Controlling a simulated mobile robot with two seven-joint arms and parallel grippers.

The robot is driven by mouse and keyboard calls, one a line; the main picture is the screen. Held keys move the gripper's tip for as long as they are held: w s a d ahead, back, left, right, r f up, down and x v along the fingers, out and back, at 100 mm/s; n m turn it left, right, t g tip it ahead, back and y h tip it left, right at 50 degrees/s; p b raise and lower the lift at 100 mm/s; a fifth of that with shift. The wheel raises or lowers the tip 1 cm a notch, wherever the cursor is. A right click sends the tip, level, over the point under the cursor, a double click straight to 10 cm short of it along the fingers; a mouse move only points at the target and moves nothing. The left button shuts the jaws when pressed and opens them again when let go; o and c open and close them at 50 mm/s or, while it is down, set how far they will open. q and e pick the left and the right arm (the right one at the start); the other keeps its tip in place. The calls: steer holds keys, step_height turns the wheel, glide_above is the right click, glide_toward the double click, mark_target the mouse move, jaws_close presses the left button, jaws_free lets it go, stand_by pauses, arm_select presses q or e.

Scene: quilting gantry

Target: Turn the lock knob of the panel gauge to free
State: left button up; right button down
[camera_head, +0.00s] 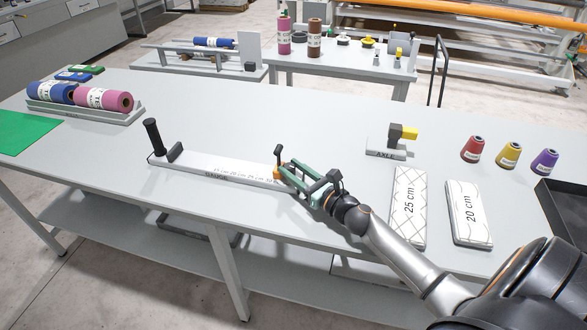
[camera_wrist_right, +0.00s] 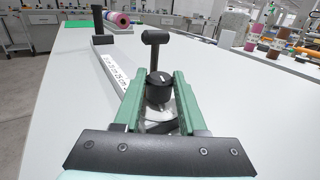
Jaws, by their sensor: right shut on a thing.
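The panel gauge (camera_head: 215,168) is a long pale bar with a printed scale, lying on the white table. A black upright handle (camera_head: 153,137) stands at its left end. In the right wrist view the bar (camera_wrist_right: 112,66) runs away to the upper left. My right gripper (camera_head: 296,174), with green fingers, is at the gauge's right end. In the right wrist view the fingers close around the black round lock knob (camera_wrist_right: 158,88), which has a pale mark on top. A black T-shaped handle (camera_wrist_right: 155,40) stands just beyond the knob. The fingers partly hide the knob's base. My left gripper is not in view.
A fabric-roll tray (camera_head: 85,113) stands far left. The table's middle is clear.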

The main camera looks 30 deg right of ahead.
steer(key=shift+a+m+h, duration=0.15)
steer(key=shift+m+h, duration=0.45)
steer(key=shift+h, duration=0.2)
steer(key=shift+a+m+h+p, duration=0.1)
steer(key=shift+m+h+p, duration=0.2)
steer(key=shift+m+h, duration=0.6)
steer(key=shift+a+m+g+h+b, duration=0.15)
steer(key=shift+m+h+b, duration=0.35)
steer(key=shift+h, duration=0.75)
steer(key=shift+m+g+h+b, duration=0.2)
steer(key=shift+m+h, duration=0.5)
steer(key=shift+h, duration=0.55)
steer(key=shift+c, duration=2.3)
jaws_free()
